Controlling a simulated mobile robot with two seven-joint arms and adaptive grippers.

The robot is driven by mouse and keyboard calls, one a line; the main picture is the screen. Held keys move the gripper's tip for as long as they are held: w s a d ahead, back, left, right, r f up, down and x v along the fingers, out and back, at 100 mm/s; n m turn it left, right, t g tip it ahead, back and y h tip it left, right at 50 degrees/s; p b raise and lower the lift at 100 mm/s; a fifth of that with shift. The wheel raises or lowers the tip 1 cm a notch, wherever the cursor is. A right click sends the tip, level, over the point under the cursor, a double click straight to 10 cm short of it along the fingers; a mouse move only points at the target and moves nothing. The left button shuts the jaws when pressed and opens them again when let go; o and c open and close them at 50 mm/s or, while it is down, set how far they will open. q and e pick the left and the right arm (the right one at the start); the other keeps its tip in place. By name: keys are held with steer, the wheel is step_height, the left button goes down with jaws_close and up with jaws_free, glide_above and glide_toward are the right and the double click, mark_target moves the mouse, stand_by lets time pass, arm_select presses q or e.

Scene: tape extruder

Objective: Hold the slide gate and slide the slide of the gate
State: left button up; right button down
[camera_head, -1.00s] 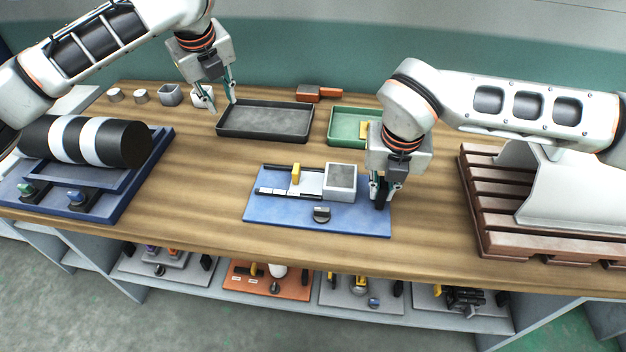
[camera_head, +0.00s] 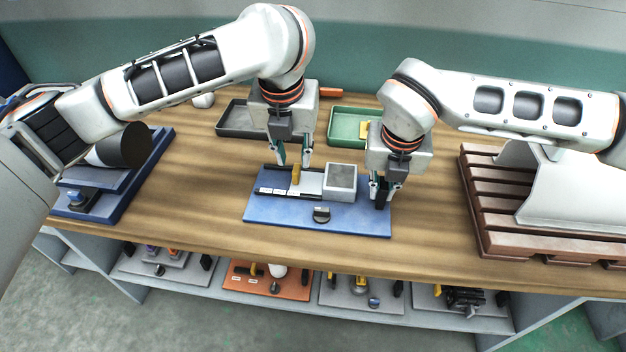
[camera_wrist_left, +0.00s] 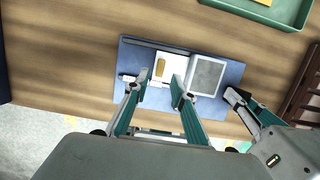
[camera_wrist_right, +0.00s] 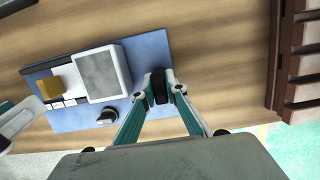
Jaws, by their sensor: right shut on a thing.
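The slide gate is a blue base plate (camera_head: 290,211) with dark rails, a white slide (camera_head: 311,183) with an upright yellow tab (camera_head: 296,174), and a grey square box (camera_head: 341,182) at its right. My right gripper (camera_head: 381,193) is shut on a black handle (camera_wrist_right: 158,86) at the plate's right edge. My left gripper (camera_head: 292,164) is open above the slide, its fingers on either side of the yellow tab. The left wrist view shows the tab (camera_wrist_left: 160,66) beyond and between the open fingertips; I cannot tell if they touch it. A black knob (camera_head: 321,214) sits at the plate's front.
A dark tray (camera_head: 232,130) and a green tray (camera_head: 345,127) stand behind the gate. A brown slatted rack (camera_head: 480,215) is at the right, a blue fixture with a black roll (camera_head: 126,146) at the left. Bare wood (camera_head: 200,180) lies left of the plate.

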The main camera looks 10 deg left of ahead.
mark_target(295, 169)
arm_select(q)
steer(key=shift+x, duration=3.1)
jaws_close()
